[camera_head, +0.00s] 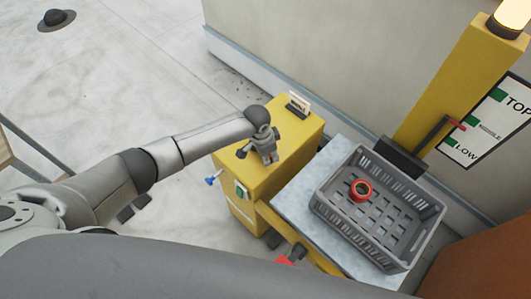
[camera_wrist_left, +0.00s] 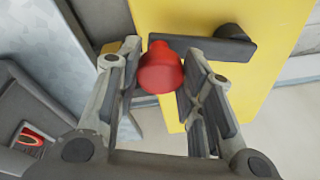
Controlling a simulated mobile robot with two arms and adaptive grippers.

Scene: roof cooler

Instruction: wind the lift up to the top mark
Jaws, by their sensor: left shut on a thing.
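My left gripper (camera_head: 266,150) is over the top of the yellow winch cabinet (camera_head: 298,130), shut on the red crank knob. In the left wrist view the red knob (camera_wrist_left: 161,70) sits between the fingers, with the black crank arm (camera_wrist_left: 215,45) beyond it over the yellow top. The lift platform (camera_head: 298,200) carries a grey crate (camera_head: 350,232). A red pointer (camera_head: 456,123) by the yellow mast (camera_head: 450,75) stands at the edge of the scale board (camera_head: 480,135), between LOW and MIDDLE and below TOP. My right gripper is not in view.
A red ring-shaped thing (camera_head: 361,190) lies in the crate. A small card (camera_head: 299,104) stands at the cabinet's back. A green switch (camera_head: 241,192) and a blue-ended lever (camera_head: 211,180) are on its side. A lit lamp (camera_head: 509,15) tops the mast. Floor to the left is mostly clear.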

